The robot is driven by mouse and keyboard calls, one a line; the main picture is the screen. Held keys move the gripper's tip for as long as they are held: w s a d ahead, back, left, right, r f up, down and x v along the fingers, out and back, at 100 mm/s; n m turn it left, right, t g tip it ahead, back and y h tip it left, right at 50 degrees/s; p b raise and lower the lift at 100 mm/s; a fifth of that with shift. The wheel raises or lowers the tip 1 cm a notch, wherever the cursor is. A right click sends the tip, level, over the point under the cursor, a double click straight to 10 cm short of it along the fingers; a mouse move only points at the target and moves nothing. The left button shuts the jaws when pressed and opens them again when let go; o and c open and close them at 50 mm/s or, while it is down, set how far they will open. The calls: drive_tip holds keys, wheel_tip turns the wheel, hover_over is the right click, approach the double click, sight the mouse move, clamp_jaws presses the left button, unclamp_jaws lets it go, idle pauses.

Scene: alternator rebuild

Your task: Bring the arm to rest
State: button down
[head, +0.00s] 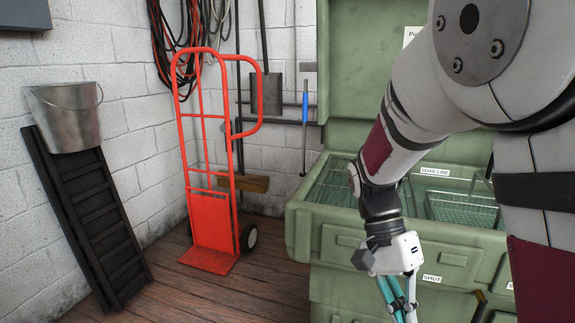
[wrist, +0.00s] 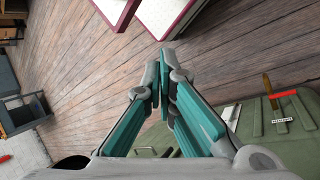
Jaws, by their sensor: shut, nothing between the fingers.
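My gripper (head: 397,300) hangs in front of the green parts-washer cabinet (head: 330,241) in the head view, with its teal fingers pointing down and cut off by the lower edge. In the wrist view my gripper (wrist: 160,82) has its two fingertips together with nothing between them. My grey and white arm comes down from the upper right and is bent at the elbow and wrist. Below the fingers the wrist view shows wooden floor.
The cabinet's tank holds wire baskets (head: 462,209), and its raised lid (head: 365,60) stands behind.

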drive_tip(key=s+r+n+t+y, duration=0.1)
drive_tip(key=s+r+n+t, duration=0.35)
drive_tip(key=s, duration=0.55)
drive_tip(key=s+r+n+t+y, duration=0.1)
drive_tip(key=s+r+n+t, duration=0.2)
drive_tip(key=s+n, duration=0.5)
wheel_tip(320, 180, up, 26)
drive_tip(key=s+m+t+p, duration=0.1)
drive_tip(key=m+t+p, duration=0.1)
drive_tip(key=p, duration=2.2)
drive_tip(key=shift+s+d+r+t+p, duration=0.2)
drive_tip(key=shift+d+t+p, duration=0.15)
drive_tip(key=shift+t, duration=0.3)
